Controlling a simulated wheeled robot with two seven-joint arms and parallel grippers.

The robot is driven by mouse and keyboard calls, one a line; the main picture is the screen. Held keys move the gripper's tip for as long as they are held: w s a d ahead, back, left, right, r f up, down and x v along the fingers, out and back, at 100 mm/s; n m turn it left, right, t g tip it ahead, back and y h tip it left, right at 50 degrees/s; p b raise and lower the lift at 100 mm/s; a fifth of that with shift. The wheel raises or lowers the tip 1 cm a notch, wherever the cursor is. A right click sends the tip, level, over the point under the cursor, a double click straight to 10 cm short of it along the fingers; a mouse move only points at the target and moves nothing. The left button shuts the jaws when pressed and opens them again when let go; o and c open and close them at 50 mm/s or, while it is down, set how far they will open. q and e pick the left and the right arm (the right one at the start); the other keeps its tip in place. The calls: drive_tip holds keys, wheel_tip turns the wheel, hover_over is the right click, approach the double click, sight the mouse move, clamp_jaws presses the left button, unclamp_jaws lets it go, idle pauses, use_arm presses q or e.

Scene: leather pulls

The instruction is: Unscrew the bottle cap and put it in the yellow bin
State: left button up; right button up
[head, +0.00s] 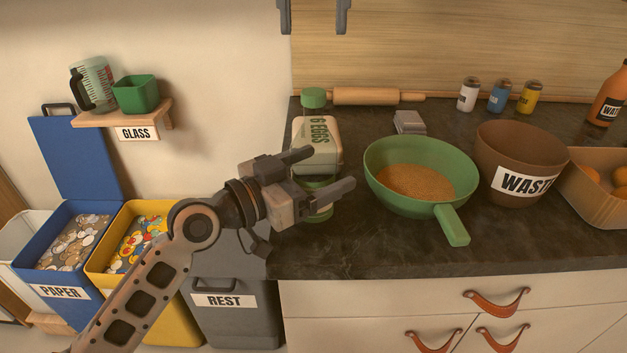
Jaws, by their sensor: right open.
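An orange bottle (606,97) with a partly readable label stands at the far right of the counter; its top is cut off. A greenish jar (317,211) stands in front of the carton, partly hidden by my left gripper (326,171). That gripper's fingers are apart; I cannot tell whether the jar is between them. My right gripper (314,17) is open and empty, high at the top edge. The yellow bin (104,281) stands on the floor at left, holding colourful round pieces and partly hidden by my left arm.
Blue paper bin (33,278) and grey rest bin (240,330) flank the yellow bin.

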sight(314, 91)
use_arm(q)
clamp_jaws()
use_arm(e)
drive_tip(key=m, duration=0.6)
drive_tip(key=shift+m, duration=0.4)
drive_tip(key=m, duration=2.2)
drive_tip(key=shift+m, duration=0.3)
drive_tip(key=m, duration=1.2)
drive_tip(key=shift+m, duration=0.3)
drive_tip(key=m, duration=1.1)
drive_tip(key=shift+m, duration=0.4)
drive_tip(key=shift+f, duration=4)
